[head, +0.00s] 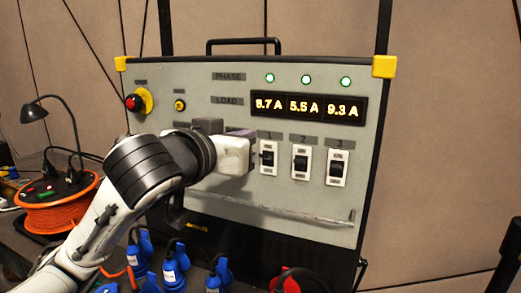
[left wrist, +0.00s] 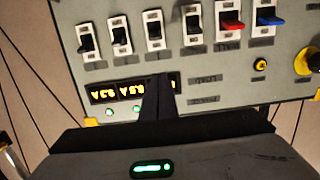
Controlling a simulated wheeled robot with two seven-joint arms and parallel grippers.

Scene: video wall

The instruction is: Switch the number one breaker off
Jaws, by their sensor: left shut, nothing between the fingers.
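The number one breaker (head: 268,157) is a black toggle on a white plate, under the label 1 on the grey panel (head: 215,85). In the left wrist view the panel appears upside down, and this breaker (left wrist: 153,30) is third from the left. My left gripper (head: 250,145) is in front of the panel, just left of the breaker in the head view. Its shut, empty fingers (left wrist: 161,82) point at the panel on the label side of the breaker. I cannot tell whether they touch it. The lever position is unclear. My right gripper is not in view.
Breakers two (head: 301,163) and three (head: 338,168) stand to the right. Three green lamps (head: 307,79) are lit above glowing load readouts (head: 308,106). A red switch (left wrist: 229,22) and a blue switch (left wrist: 268,18) are nearby. Blue plugs (head: 176,265) and an orange cable reel (head: 55,205) are below.

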